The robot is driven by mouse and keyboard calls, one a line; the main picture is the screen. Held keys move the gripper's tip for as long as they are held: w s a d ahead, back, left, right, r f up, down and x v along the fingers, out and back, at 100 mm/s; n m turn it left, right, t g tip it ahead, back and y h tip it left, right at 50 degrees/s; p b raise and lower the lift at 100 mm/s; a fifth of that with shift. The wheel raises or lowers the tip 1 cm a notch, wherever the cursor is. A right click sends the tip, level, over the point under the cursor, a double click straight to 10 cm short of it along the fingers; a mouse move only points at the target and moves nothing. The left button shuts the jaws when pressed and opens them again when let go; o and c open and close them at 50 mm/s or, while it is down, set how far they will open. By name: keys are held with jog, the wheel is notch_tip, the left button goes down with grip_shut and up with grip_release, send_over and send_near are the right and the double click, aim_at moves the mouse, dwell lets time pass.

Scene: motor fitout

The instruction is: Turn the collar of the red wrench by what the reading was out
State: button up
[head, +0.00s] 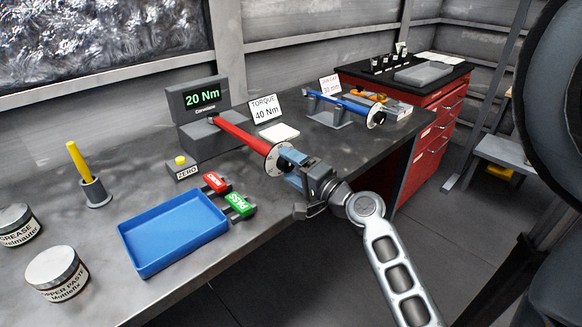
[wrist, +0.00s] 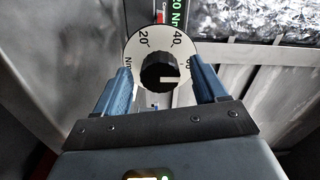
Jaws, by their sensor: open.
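The red wrench (head: 242,134) sticks out from the grey tester (head: 200,105), whose green display reads 20 Nm. Its pale round dial (head: 273,160) faces my gripper (head: 290,168). In the wrist view the dial (wrist: 143,50) shows 20, 40 and a partly covered number at the right. The black collar knob (wrist: 160,70) is in its middle, and its white mark points right, just below the covered number. My gripper (wrist: 160,76) is open, with one blue finger on each side of the knob, seemingly clear of it. A sign (head: 265,107) says TORQUE 40 Nm.
A blue wrench (head: 345,103) rests on a stand at the back. The blue tray (head: 172,232), red tag (head: 216,182), green PASS tag (head: 240,205) and ZERO button box (head: 182,168) lie left of my gripper. A red drawer cabinet (head: 425,140) stands at the right.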

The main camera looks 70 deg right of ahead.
jog(key=b+v, duration=0.2)
jog(key=v, duration=0.5)
jog(key=shift+s, duration=0.2)
jog(key=shift+a, duration=0.1)
jog(key=a+f+n+g+y, duration=0.1)
jog(key=a+f+n+y, duration=0.1)
jog(key=a+f+n, duration=0.35)
jog(key=a+f+n+g+y, duration=0.1)
jog(key=a+f+n, duration=0.1)
jog(key=a, duration=0.6)
jog(key=s+a+r+n+y, duration=0.2)
jog(key=s+a+n+y, duration=0.1)
jog(key=a+n, duration=0.4)
jog(key=s+a+r+n+t+y, duration=0.1)
jog(key=s+a+r+n+y, duration=0.1)
jog(key=s+a+n, duration=0.4)
jog(key=a+n+y, duration=0.1)
jog(key=a, duration=0.4)
jog(key=shift+r+t+y, duration=0.3)
jog(key=shift+r, duration=0.05)
jog(key=shift+s+n, duration=0.1)
jog(key=shift+n, duration=0.15)
